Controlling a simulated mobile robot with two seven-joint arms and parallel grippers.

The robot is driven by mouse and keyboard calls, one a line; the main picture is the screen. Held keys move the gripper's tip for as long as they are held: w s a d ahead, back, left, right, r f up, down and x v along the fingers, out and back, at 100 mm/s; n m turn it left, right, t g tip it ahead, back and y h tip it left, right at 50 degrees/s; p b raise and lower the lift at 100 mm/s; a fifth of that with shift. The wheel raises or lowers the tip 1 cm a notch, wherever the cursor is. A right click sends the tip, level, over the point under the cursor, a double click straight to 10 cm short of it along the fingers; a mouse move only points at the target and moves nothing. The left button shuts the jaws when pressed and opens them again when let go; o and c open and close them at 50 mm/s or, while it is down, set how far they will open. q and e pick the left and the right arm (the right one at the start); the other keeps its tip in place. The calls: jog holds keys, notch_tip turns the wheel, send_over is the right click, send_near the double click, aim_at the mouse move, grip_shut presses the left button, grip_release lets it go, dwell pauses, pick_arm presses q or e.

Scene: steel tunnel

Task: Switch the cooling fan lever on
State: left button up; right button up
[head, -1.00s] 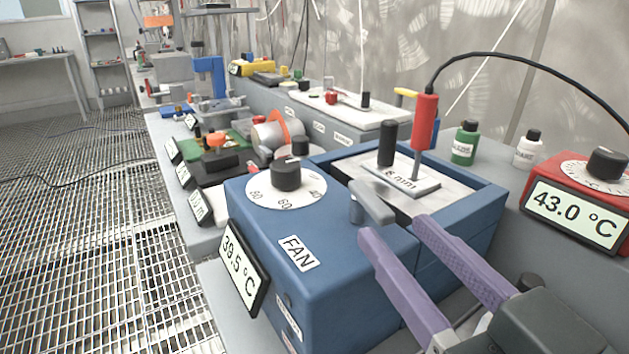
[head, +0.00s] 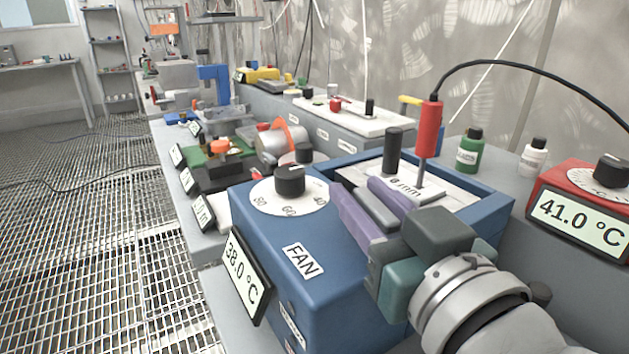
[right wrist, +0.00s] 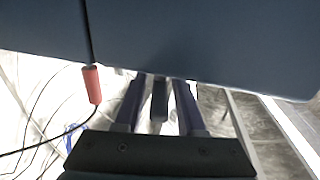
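The blue fan box (head: 330,262) with the FAN label (head: 301,261) stands at front centre in the head view. Its grey lever (head: 376,211) lies between the two purple fingers of my right gripper (head: 364,200). In the right wrist view the lever (right wrist: 159,101) shows between the fingers (right wrist: 160,92), with a visible gap on each side, so the gripper is open around it and not clamped. My gripper hides the lever's base. My left gripper is not in view.
A dial (head: 290,190) sits on the box top, and a display (head: 247,276) reads 38.0 °C. Behind the lever stand a black post (head: 393,152) and a red-handled probe (head: 428,130) with a cable. A red unit (head: 580,215) at right reads 41.0 °C.

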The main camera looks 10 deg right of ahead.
grip_shut()
jog(key=shift+r, duration=0.1)
jog(key=shift+y+p, duration=0.3)
jog(key=shift+p, duration=0.1)
jog(key=shift+s+a+n+y+p, duration=0.15)
jog(key=shift+a+n+y+p, duration=0.2)
jog(key=shift+a+n+y, duration=0.15)
jog(key=shift+d+r+n+y+p, duration=0.1)
jog(key=shift+d+n+y+p, duration=0.3)
jog(key=shift+d, duration=0.15)
jog(key=shift+w+g+y, duration=0.2)
jog(key=shift+g+y, duration=0.1)
jog(key=shift+y, duration=0.2)
jog(key=shift+n+y, duration=0.4)
jog(key=shift+n, duration=0.1)
